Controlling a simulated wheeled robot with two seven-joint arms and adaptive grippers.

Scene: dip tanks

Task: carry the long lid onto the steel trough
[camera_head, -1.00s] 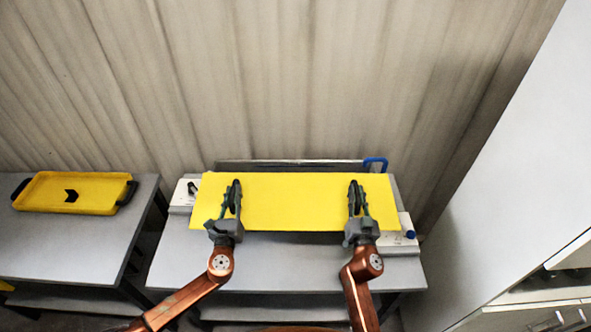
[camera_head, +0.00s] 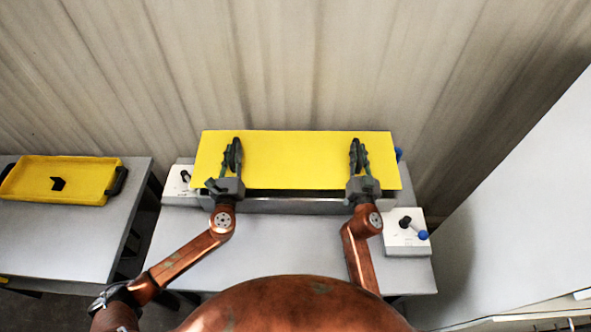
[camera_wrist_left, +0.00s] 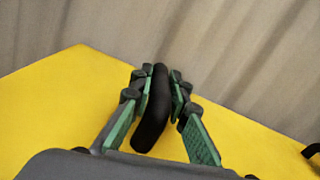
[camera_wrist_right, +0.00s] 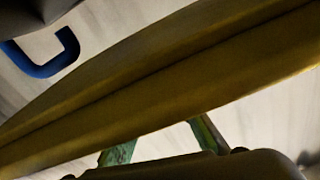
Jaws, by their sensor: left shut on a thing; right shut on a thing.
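The long yellow lid (camera_head: 295,158) spans both grippers, roughly level, over the steel trough (camera_head: 290,206). It hides the trough's top; only the front wall shows below the lid's front edge. I cannot tell whether lid and trough touch. My left gripper (camera_head: 233,157) is shut on the lid's left black handle, clear in the left wrist view (camera_wrist_left: 151,115). My right gripper (camera_head: 358,157) is shut at the lid's right handle. In the right wrist view the lid's shaded edge (camera_wrist_right: 160,80) crosses the picture and hides the fingertips.
White control boxes with knobs stand at the trough's left (camera_head: 180,188) and right (camera_head: 405,238). A blue handle (camera_head: 398,154) shows behind the lid's right end. A yellow tray (camera_head: 30,182) sits on the left table. A corrugated wall is close behind; a pale cabinet stands right.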

